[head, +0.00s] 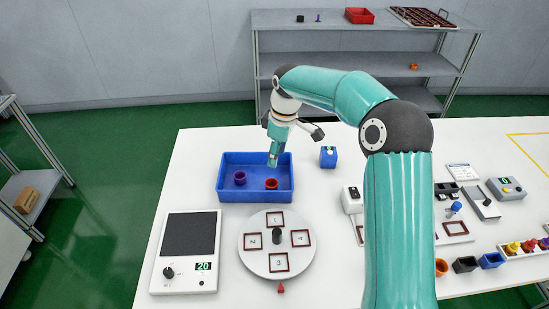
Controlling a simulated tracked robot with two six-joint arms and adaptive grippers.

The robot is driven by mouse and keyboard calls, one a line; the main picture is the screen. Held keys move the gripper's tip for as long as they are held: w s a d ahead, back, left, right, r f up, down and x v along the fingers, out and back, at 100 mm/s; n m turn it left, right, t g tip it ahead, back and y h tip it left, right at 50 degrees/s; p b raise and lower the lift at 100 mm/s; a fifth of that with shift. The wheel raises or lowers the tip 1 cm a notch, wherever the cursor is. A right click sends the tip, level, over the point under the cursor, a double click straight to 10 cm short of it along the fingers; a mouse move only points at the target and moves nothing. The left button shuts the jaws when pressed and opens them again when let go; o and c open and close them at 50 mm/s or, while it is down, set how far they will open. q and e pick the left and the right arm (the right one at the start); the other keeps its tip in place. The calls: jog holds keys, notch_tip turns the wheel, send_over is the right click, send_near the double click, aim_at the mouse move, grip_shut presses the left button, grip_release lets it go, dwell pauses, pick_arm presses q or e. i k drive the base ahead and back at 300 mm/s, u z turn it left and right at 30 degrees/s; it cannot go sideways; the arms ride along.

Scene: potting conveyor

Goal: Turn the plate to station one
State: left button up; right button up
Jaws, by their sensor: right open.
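The round white plate (299,258) lies on the table in front of the blue bin, with a dark knob (277,236) at its middle. Several dark-framed squares sit around it; the one nearest me reads 3, and the far one's mark is too small to read. A red pointer (281,288) lies at the plate's near edge, by the 3. My right gripper (273,160) is open and points down over the blue bin, beyond the plate and apart from the knob. My left gripper is not in view.
The blue bin (255,195) holds a purple cup (240,178) and a red cup (271,184). A panel (186,285) reading 20 stands left of the plate. A blue block (328,157) stands right of the bin. My right arm hides part of the table's right side.

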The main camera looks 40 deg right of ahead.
aim_at(273, 244)
jog(key=k, duration=1.5)
